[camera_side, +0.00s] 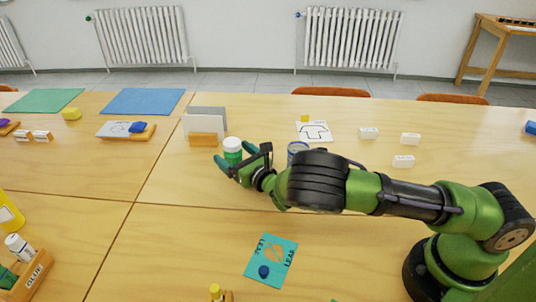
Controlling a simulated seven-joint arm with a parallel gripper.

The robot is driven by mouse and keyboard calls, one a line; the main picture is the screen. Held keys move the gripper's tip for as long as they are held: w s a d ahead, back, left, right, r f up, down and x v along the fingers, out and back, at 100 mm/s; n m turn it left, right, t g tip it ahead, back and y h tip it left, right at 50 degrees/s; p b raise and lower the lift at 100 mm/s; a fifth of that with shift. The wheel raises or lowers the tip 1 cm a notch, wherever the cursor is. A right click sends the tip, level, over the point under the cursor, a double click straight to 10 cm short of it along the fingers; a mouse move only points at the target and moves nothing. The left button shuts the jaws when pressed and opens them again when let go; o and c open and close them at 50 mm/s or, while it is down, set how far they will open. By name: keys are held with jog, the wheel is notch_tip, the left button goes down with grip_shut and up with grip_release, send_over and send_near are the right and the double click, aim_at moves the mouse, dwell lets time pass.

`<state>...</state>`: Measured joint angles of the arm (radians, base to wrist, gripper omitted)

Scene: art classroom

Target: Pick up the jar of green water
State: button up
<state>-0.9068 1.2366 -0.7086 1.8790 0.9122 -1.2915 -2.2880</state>
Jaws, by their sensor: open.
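A small jar of green water (232,147) with a white lid stands upright on the wooden table, left of centre. My gripper (237,159) is open at the jar, with its dark teal fingers around or just in front of it. The lower part of the jar is partly hidden by the fingers. I cannot tell whether the fingers touch it.
Just behind the jar stands a grey and white panel in a wooden block (203,139). A blue-rimmed jar (297,147) stands to the right, partly hidden by my arm. White blocks (369,133) lie farther right. A teal leaf card (271,260) lies in front.

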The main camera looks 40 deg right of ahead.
jog(key=shift+w, duration=1.6)
jog(key=shift+c, duration=0.4)
jog(key=c, duration=1.2)
